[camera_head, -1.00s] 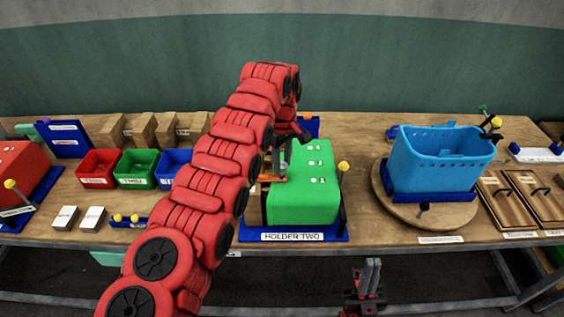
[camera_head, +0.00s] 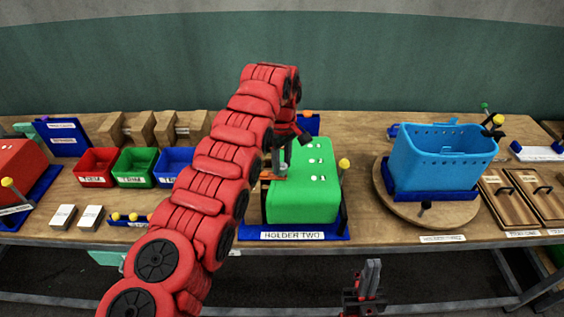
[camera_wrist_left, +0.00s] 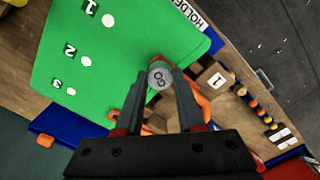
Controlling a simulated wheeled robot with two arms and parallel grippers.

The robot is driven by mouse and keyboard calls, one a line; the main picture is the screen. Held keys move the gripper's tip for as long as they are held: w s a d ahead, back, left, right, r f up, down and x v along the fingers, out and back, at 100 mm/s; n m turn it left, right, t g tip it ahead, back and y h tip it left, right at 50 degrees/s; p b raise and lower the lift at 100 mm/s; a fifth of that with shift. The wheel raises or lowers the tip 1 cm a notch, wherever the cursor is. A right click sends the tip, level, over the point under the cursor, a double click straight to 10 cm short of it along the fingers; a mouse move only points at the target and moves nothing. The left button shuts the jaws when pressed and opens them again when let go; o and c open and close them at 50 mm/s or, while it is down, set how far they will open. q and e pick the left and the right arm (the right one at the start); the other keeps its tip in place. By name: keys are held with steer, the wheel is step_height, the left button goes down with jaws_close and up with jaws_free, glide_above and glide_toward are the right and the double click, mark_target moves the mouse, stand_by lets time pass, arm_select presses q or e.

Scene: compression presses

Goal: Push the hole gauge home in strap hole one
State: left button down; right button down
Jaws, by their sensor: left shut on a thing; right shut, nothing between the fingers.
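The green block (camera_head: 316,190) sits in the blue HOLDER TWO base (camera_head: 310,229). It also shows in the left wrist view (camera_wrist_left: 125,45), with white round spots beside the numbers 1, 2 and 3; spot 1 (camera_wrist_left: 108,20) is farthest from my gripper's palm. My left gripper (camera_wrist_left: 159,90) is shut on the hole gauge (camera_wrist_left: 160,75), whose round grey end reads GO. The gauge appears at the block's edge, apart from the numbered spots in the picture; its lower end is hidden. My right gripper (camera_head: 371,272) is shut and empty, in front of the table.
A blue basket (camera_head: 440,160) stands on a round wooden turntable at the right. Red, green and blue bins (camera_head: 135,167) stand at the left. A yellow-topped post (camera_head: 344,164) rises beside the green block. My red left arm covers the middle of the table.

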mark_target(282, 166)
arm_select(q)
steer(key=shift+f+b, duration=0.55)
steer(key=shift+f, duration=0.15)
steer(key=shift+c, duration=2.2)
jaws_free()
steer(key=shift+r, duration=0.55)
step_height(282, 166, up, 3)
steer(key=shift+r+p, duration=0.15)
steer(key=shift+p, duration=0.5)
step_height(282, 166, up, 13)
steer(key=p, duration=1.3)
